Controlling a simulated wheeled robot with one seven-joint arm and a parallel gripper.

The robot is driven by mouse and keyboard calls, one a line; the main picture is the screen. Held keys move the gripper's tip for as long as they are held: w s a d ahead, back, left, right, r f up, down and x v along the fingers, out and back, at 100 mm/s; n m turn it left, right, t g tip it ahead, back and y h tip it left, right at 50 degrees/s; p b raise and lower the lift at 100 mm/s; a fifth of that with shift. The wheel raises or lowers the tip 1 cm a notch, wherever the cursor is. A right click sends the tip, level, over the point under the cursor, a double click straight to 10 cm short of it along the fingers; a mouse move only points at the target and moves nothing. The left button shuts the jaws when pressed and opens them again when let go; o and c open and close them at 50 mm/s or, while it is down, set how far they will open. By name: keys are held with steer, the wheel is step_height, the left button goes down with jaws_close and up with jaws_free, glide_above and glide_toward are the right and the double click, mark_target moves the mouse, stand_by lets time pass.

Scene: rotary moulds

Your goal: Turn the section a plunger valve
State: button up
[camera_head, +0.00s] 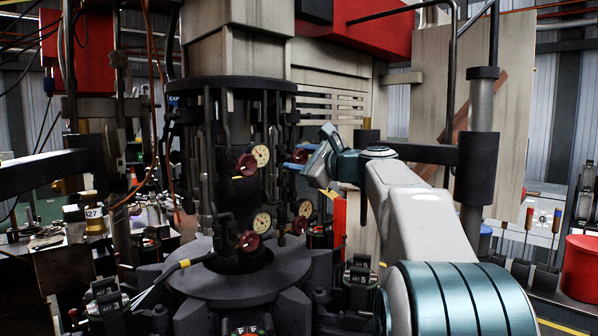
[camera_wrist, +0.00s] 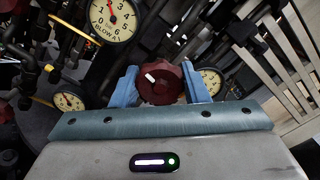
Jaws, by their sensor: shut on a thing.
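A dark red round valve knob (camera_wrist: 163,82) with a white mark on its face sits between the blue fingers of my gripper (camera_wrist: 160,76) in the wrist view. The fingers are shut on it from both sides. In the head view my gripper (camera_head: 294,160) reaches from the right to the dark column of the machine, with its blue fingers at the upper right knob. That knob is only partly visible there. A dial gauge (camera_wrist: 210,82) stands just right of the fingers, partly hidden by one. A bigger gauge (camera_wrist: 113,18), its lettering partly readable as "BLOW A", is at the upper left.
Other red knobs (camera_head: 247,165) (camera_head: 249,241) (camera_head: 299,225) and gauges (camera_head: 261,156) (camera_head: 262,221) are close by on the column. Pipes and rods crowd around it. A dark round base (camera_head: 240,285) lies below. A thick post (camera_head: 476,150) stands right of my arm.

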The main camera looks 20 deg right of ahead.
steer(key=n+b, duration=0.2)
steer(key=n, duration=0.1)
steer(key=shift+f+n+b, duration=0.25)
steer(key=shift+n+b, duration=0.05)
steer(key=shift+b, duration=0.1)
steer(key=shift+r+n+b, duration=0.1)
steer(key=shift+n+b, duration=0.7)
steer(key=shift+n, duration=0.4)
steer(key=o, duration=1)
steer(key=shift+r, duration=0.1)
steer(key=shift+s, duration=0.1)
steer(key=b+v, duration=0.2)
steer(key=v, duration=1.1)
steer(key=shift+s+d+b, duration=0.15)
steer(key=shift+s+b, duration=0.15)
steer(key=shift+b, duration=0.1)
